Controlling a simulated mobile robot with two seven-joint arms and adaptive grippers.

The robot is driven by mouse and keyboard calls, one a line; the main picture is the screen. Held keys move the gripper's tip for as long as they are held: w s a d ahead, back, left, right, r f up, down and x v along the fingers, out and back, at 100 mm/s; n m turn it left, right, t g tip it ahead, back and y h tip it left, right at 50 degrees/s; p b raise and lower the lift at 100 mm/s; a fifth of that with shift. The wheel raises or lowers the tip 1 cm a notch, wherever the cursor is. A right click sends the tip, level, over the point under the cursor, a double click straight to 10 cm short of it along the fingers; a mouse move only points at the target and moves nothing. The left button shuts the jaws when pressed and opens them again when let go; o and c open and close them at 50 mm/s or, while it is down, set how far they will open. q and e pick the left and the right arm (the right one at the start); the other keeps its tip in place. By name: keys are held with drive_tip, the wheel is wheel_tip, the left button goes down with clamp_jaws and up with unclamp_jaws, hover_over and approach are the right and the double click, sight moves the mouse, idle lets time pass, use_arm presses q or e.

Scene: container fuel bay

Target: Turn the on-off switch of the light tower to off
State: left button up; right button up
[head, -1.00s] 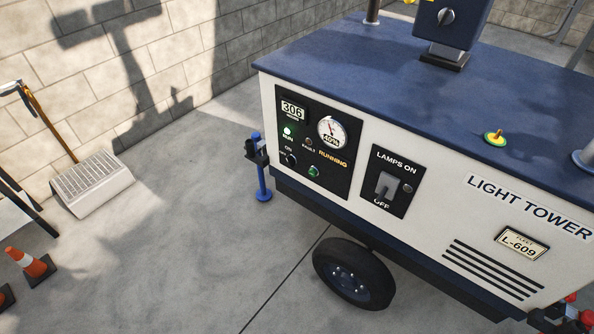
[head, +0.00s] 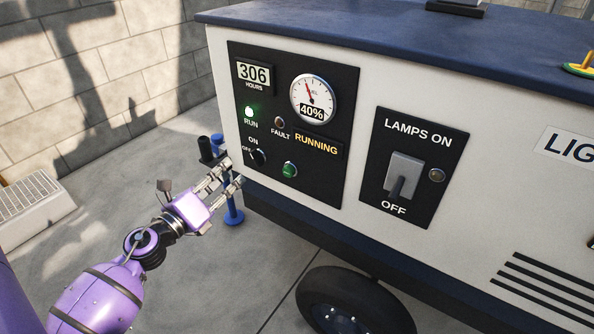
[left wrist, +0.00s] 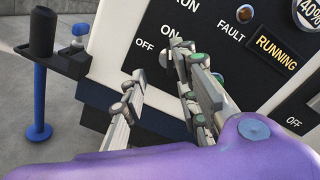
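The light tower's on-off switch (head: 258,157) is a small dark knob below the RUN lamp, by the ON and OFF labels. Its pointer direction is too small to tell. In the left wrist view the fingers spread in front of the OFF label and partly hide the knob. I cannot tell whether they touch it. My right gripper is not in view.
A separate LAMPS switch (head: 404,177) is on the panel to the right. A green button (head: 289,170) sits right of the knob. A blue post (head: 233,207) stands by the tower's left corner, behind my gripper. A wheel (head: 352,303) is below.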

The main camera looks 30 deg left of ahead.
sight(255, 162)
use_arm(q)
drive_tip(key=w+m, duration=0.1)
drive_tip(key=w, duration=0.1)
drive_tip(key=w+d+m, duration=0.1)
drive_tip(key=w, duration=0.2)
drive_tip(key=w+d+h, duration=0.1)
drive_tip(key=w, duration=0.1)
drive_tip(key=shift+w+d+f+m, duration=0.15)
drive_tip(key=shift+w+d+m, duration=0.05)
drive_tip(key=shift+w+m, duration=0.2)
clamp_jaws()
